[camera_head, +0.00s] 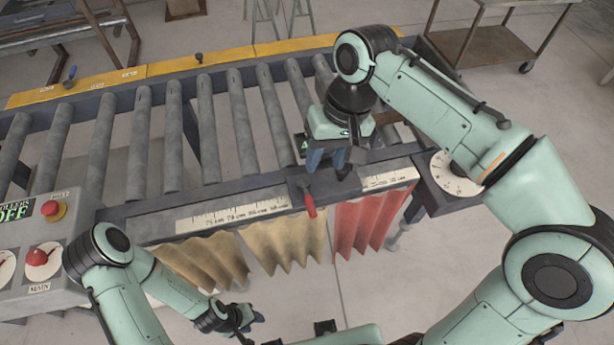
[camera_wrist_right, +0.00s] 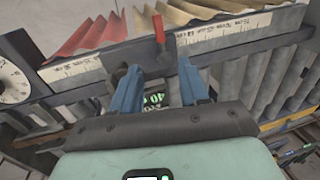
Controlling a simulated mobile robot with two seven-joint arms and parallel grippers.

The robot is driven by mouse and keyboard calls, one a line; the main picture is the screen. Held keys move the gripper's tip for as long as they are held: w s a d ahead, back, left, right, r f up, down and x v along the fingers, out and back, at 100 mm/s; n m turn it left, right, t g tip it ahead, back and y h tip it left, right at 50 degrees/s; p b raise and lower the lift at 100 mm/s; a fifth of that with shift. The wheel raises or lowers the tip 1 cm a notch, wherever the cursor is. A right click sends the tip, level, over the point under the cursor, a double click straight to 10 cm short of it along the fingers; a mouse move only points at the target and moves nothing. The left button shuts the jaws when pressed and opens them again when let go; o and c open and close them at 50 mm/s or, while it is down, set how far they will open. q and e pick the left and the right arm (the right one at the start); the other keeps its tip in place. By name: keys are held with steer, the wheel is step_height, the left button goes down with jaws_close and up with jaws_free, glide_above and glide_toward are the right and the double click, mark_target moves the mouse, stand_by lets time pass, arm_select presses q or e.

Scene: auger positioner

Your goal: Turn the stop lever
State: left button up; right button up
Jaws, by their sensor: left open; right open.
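A lever with a red handle (camera_head: 309,203) sticks out from the near rail, beside the ruler strip; it also shows upright in the right wrist view (camera_wrist_right: 158,30). I take it to be the stop lever. My right gripper (camera_head: 330,163) points down over the rail, just behind and to the right of the lever. In the right wrist view my right gripper (camera_wrist_right: 160,76) has its blue fingers spread, with nothing held; the red handle lies beyond the fingertips, apart from them. My left gripper (camera_head: 246,317) is low in front of the conveyor, away from the lever, and looks empty.
A white ruler strip (camera_head: 240,214) runs along the rail above tan and red curtains (camera_head: 368,224). A white dial (camera_head: 453,174) sits right of the rail. A control box with a red button (camera_head: 53,209) stands left. A display with green digits (camera_wrist_right: 155,99) lies between the right fingers.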

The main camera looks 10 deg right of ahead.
mark_target(311, 204)
arm_select(q)
steer(key=s+f+b, duration=0.2)
steer(key=s+f, duration=0.1)
steer(key=shift+s, duration=0.1)
arm_select(e)
steer(key=a+f, duration=0.1)
steer(key=f, duration=0.7)
steer(key=s+a+f, duration=0.1)
steer(key=f, duration=0.4)
steer(key=shift+a, duration=0.3)
jaws_close()
